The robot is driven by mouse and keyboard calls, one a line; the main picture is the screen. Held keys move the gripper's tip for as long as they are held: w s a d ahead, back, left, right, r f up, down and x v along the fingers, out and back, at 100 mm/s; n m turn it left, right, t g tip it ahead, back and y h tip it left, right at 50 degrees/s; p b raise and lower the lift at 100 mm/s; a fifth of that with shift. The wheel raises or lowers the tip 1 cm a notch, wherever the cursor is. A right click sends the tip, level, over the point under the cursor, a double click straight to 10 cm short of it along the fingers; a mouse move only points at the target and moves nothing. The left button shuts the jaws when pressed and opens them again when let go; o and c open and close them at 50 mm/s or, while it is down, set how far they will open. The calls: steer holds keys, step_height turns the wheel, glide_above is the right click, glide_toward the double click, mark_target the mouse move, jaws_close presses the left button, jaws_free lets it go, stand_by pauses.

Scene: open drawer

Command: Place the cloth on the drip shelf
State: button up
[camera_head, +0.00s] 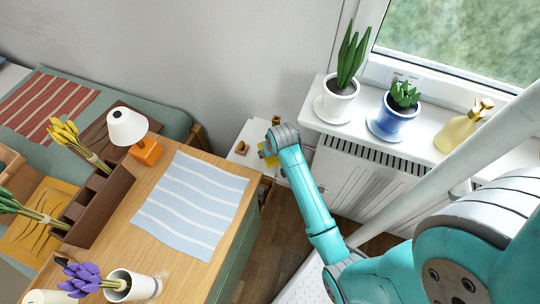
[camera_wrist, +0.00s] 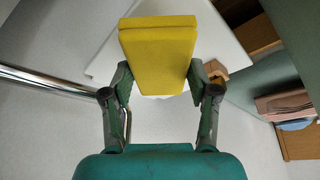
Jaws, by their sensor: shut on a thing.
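My gripper (camera_head: 270,156) is at the end of my turquoise arm, near the wall between the desk and the windowsill. In the wrist view my gripper (camera_wrist: 160,92) is shut on a yellow block-like thing (camera_wrist: 158,48) with a seam along its far edge, like a folded cloth or sponge. A little of this yellow thing (camera_head: 262,153) shows in the head view. Behind it is a white flat surface (camera_wrist: 215,35), perhaps the shelf; I cannot tell whether they touch. A light blue cloth with white stripes (camera_head: 192,205) lies flat on the desk.
The white surface (camera_head: 251,133) carries small wooden pieces. Two potted plants and a yellow bottle (camera_head: 458,133) stand on the windowsill (camera_head: 318,97). A metal rail (camera_wrist: 45,82) shows in the wrist view.

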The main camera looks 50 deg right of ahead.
steer(key=shift+w+f, duration=0.15)
steer(key=shift+f, duration=1.65)
steer(key=shift+f, duration=0.1)
steer(key=o, duration=1.1)
steer(key=shift+c, duration=0.2)
steer(key=v, duration=1.2)
